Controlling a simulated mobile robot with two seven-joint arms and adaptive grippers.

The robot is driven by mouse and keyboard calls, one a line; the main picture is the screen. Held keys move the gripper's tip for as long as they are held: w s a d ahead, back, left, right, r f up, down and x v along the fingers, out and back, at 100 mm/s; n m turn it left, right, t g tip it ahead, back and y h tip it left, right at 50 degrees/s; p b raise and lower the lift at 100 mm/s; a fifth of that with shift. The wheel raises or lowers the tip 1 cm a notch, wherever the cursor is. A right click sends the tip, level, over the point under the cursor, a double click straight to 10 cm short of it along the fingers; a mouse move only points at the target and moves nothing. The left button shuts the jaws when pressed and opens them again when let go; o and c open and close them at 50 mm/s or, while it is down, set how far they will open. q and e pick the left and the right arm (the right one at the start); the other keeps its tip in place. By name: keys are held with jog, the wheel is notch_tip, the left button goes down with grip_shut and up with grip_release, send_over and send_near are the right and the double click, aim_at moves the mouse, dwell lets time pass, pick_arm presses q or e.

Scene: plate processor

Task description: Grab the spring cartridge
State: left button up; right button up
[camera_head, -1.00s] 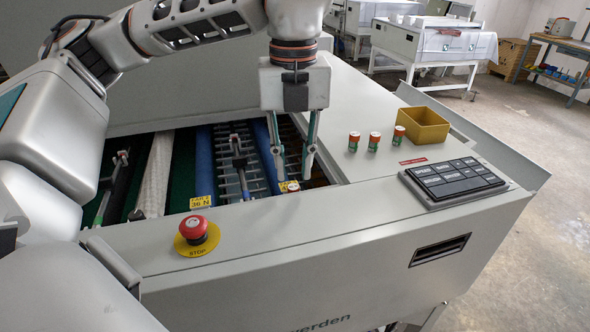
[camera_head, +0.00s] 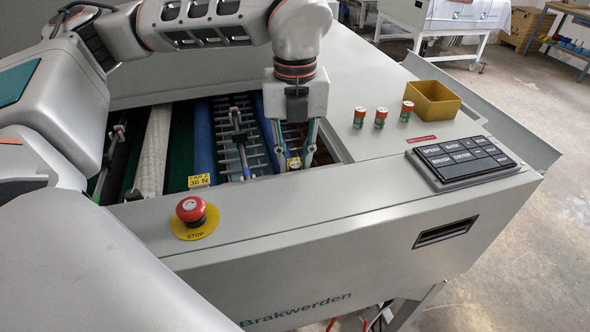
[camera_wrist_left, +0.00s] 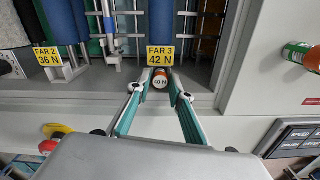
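A spring cartridge with an orange body and a white end marked 50 N (camera_wrist_left: 161,82) sits in the machine's opening, beside the yellow FAR 3 42 N label (camera_wrist_left: 160,56). It also shows small in the head view (camera_head: 294,163). My left gripper (camera_head: 295,160) reaches down into the opening near the front rim. In the left wrist view its two teal fingers (camera_wrist_left: 161,76) stand on either side of the cartridge, with narrow gaps that are hard to judge. The cartridge's lower part is hidden. My right gripper is in neither view.
Three orange-and-green cartridges (camera_head: 381,117) stand on the top panel beside a yellow bin (camera_head: 432,100). A black keypad (camera_head: 462,158) lies at the right. A red stop button (camera_head: 191,209) sits on the front rim. Blue rollers and metal bars line the opening (camera_head: 204,140).

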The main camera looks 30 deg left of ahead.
pick_arm(q)
jog(key=shift+f, duration=0.1)
jog(key=shift+c, duration=0.4)
grip_shut()
